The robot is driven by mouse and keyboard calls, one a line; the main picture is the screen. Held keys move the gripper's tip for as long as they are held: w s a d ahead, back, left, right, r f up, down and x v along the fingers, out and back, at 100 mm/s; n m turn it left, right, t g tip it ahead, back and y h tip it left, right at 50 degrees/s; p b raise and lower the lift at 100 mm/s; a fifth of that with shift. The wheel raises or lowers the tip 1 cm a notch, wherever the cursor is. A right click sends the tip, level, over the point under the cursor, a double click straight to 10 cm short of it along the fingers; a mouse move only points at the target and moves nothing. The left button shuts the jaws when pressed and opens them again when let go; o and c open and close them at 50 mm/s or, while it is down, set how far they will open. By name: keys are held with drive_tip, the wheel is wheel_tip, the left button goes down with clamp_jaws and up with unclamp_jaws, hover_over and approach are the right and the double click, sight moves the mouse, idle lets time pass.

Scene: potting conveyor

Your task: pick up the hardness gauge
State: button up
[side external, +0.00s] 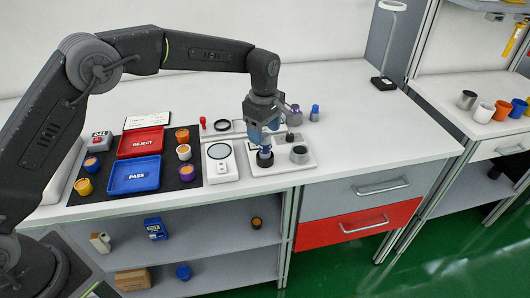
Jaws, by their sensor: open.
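My gripper (266,143) points down over the white base plate (270,169) near the front edge of the bench. A small dark, round-based object with a blue upper part (265,158) stands on that plate directly below and between the jaws; it may be the hardness gauge, but I cannot tell for sure. My gripper is open, and its jaws partly hide the object's top. I cannot tell whether they touch it.
A red REJECT tray (141,143), blue PASS tray (134,176) and several cups lie further left. The bench is clear on the right.

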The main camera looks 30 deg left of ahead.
sight(265, 145)
drive_tip(key=shift+f, duration=2.7)
drive_tip(key=shift+c, duration=0.3)
drive_tip(key=shift+w, duration=0.1)
drive_tip(key=c, duration=1)
